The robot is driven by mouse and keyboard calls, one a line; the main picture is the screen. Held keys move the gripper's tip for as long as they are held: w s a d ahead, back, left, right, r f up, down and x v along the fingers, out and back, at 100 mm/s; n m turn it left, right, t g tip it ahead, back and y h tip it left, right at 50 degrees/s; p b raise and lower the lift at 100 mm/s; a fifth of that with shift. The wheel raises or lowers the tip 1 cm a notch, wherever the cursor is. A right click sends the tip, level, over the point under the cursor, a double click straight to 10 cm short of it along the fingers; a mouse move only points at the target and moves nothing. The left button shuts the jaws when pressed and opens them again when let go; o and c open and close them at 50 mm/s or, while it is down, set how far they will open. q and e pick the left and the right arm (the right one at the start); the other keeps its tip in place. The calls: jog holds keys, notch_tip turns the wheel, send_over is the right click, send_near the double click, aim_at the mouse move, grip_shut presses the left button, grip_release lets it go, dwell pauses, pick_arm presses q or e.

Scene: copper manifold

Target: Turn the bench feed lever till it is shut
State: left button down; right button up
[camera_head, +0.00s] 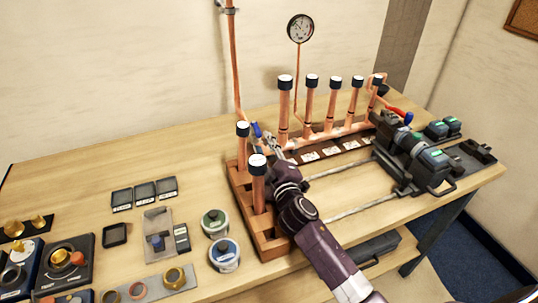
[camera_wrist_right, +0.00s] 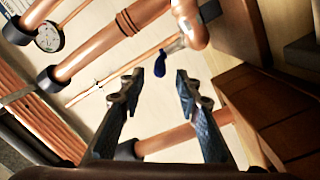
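A blue lever handle (camera_head: 257,130) stands near the left end of the copper manifold (camera_head: 325,138), by the tall vertical pipe. In the right wrist view the blue handle (camera_wrist_right: 160,62) shows between and just beyond my fingertips, with gaps on both sides. My right gripper (camera_head: 270,143) is close to it; its fingers (camera_wrist_right: 160,76) are open and empty. A red lever handle (camera_head: 398,112) shows at the manifold's right end. No label tells which is the bench feed lever. My left gripper is not in view.
A wooden rack (camera_head: 240,190) with capped copper tubes (camera_head: 258,190) stands close beside my right arm. Several capped pipes rise from the manifold, below a round gauge (camera_head: 300,28). A dark clamp machine (camera_head: 415,155) sits at right. Tins and fittings occupy the left front.

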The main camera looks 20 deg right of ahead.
jog(key=shift+s+a, duration=0.1)
jog(key=shift+s, duration=2.15)
